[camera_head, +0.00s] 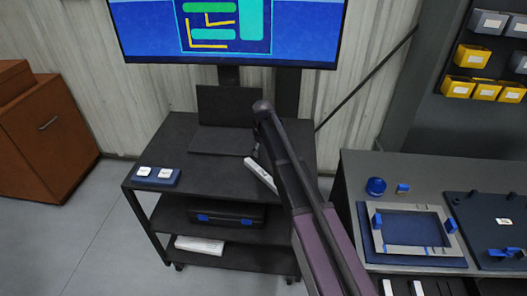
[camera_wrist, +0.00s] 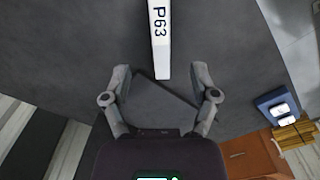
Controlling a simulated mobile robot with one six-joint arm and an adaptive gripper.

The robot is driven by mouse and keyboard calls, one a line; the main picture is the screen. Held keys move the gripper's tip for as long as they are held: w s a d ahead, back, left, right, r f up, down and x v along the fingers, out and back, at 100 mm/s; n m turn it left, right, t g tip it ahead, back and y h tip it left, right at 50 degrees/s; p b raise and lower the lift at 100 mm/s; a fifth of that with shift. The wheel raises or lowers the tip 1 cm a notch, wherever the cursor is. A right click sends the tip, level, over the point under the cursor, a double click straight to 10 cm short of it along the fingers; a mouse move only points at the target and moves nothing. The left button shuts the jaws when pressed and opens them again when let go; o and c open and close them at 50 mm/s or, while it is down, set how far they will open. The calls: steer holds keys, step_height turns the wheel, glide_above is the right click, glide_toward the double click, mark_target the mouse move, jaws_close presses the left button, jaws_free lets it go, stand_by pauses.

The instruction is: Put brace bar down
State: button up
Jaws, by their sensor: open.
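The brace bar appears to be the white bar marked P63 (camera_wrist: 159,38) in the wrist view. It lies on the dark cart top (camera_head: 221,178), and in the head view it shows as a short white bar (camera_head: 260,174) partly covered by my arm. My gripper (camera_wrist: 161,70) is open, with its fingers spread to either side of the bar's near end. Neither finger appears to touch the bar. Its height above the bar is hard to tell. In the head view the fingers are mostly hidden behind my arm.
A dark laptop (camera_head: 222,140) stands at the cart's back. A blue tray with two white pieces (camera_head: 157,177) sits at its left edge. A bench (camera_head: 358,165) at right holds a grey frame (camera_head: 413,250) on a blue plate.

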steer(key=shift+d, duration=0.1)
steer(key=s+d+m, duration=0.8)
steer(key=s+d, duration=1.5)
steer(key=s, duration=0.3)
steer(key=shift+s+d+m, duration=0.3)
steer(key=shift+d, duration=0.05)
step_height(320, 180, down, 2)
steer(key=shift+f+b, duration=0.1)
steer(key=shift+b, duration=1.05)
steer(key=shift+c, duration=1.3)
